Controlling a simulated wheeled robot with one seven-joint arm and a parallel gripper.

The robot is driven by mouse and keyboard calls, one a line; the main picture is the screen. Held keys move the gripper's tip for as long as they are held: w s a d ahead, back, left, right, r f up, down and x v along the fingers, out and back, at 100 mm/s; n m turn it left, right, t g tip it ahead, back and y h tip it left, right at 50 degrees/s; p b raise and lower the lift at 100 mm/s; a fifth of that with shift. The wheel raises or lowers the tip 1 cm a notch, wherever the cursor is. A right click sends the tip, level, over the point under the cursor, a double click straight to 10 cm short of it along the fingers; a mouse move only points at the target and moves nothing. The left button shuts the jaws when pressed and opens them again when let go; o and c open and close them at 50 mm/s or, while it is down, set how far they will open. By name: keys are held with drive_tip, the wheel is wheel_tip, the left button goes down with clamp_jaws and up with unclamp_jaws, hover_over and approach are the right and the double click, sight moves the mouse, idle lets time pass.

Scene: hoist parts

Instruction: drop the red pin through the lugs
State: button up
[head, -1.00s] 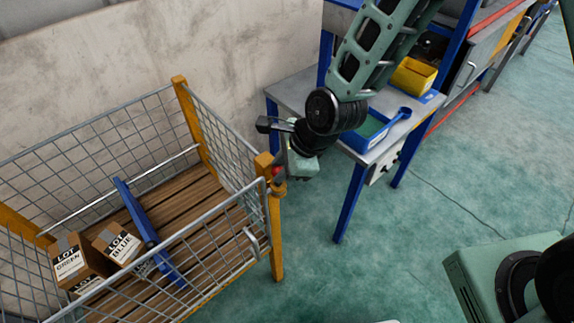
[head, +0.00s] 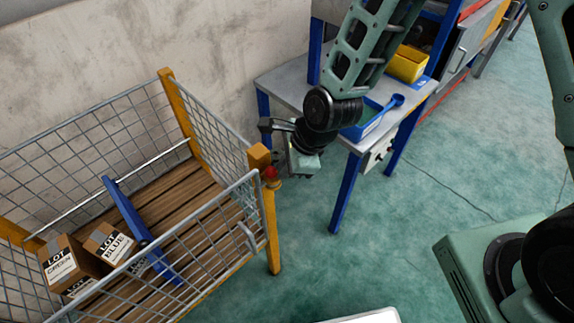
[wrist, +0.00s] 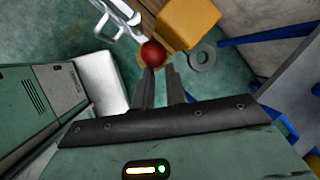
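The red pin shows as a round red knob (head: 269,173) at the near right corner of the mesh cage, beside the orange corner post. In the wrist view the knob (wrist: 153,53) lies just past my fingertips, nearer the left one; its shaft is hidden. A yellowish ring, perhaps a lug (head: 273,184), shows right under the knob in the head view. A grey ring (wrist: 202,58) sits by the orange post in the wrist view. My gripper (wrist: 159,72) has a gap between its two dark fingers, with nothing seen between them.
The mesh cage (head: 215,130) has a wooden floor with a blue bar (head: 130,215) and several boxes (head: 108,243). Its orange post (head: 260,157) stands close to my gripper. A workbench (head: 285,84) with a blue tray and yellow bin is behind right. Open floor lies in front.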

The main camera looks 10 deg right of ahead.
drive_tip(key=shift+s+a+r+y, duration=0.15)
drive_tip(key=shift+s+a, duration=0.1)
drive_tip(key=shift+a, duration=0.4)
drive_tip(key=shift+s+a+y, duration=0.15)
drive_tip(key=shift+s+a, duration=0.1)
drive_tip(key=shift+a, duration=0.35)
drive_tip(key=shift+d+r, duration=0.1)
drive_tip(key=shift+r, duration=0.45)
drive_tip(key=d+p+v, duration=0.1)
drive_tip(key=p+v, duration=0.1)
drive_tip(key=v, duration=1.5)
drive_tip(key=shift+w+d+f, duration=0.3)
drive_tip(key=shift+w, duration=0.1)
drive_tip(key=s+r+n+g+h, duration=0.1)
drive_tip(key=s+r+n+h, duration=0.1)
drive_tip(key=s+n, duration=0.5)
drive_tip(key=s+r+n+g+h, duration=0.1)
drive_tip(key=s+n, duration=0.6)
drive_tip(key=n, duration=1.1)
drive_tip(key=shift+s+d+r+n+h, duration=0.25)
drive_tip(key=shift+d+r+h, duration=0.3)
drive_tip(key=shift+r, duration=0.35)
drive_tip(key=shift+a, duration=0.15)
